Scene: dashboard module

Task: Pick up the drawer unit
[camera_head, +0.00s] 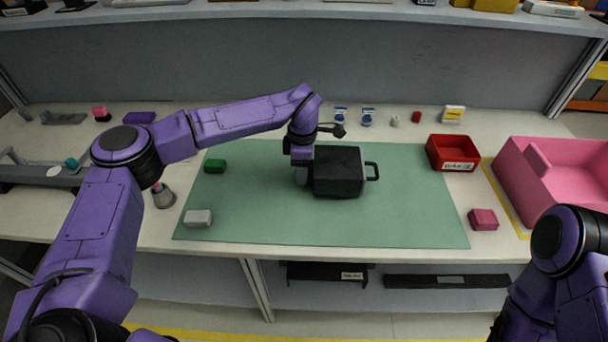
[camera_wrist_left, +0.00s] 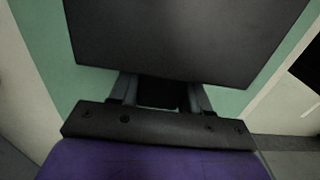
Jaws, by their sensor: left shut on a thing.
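The drawer unit is a black box (camera_head: 338,172) with a loop handle on its right side, over the middle of the green mat (camera_head: 410,220). My left gripper (camera_head: 303,172) is at the box's left side and shut on it; its fingertips are mostly hidden by the box. In the left wrist view the dark box (camera_wrist_left: 185,40) fills the upper middle, with the gripper fingers (camera_wrist_left: 160,92) reaching under its near edge. I cannot tell whether the box rests on the mat or is slightly raised. My right arm shows at the lower right, but its gripper is out of view.
A green block (camera_head: 215,166) and a white block (camera_head: 198,218) lie left on the mat. A red bin (camera_head: 452,139), a pink block (camera_head: 483,219) and a large pink bin (camera_head: 560,188) stand to the right. Small items line the table's back. The mat's front right is clear.

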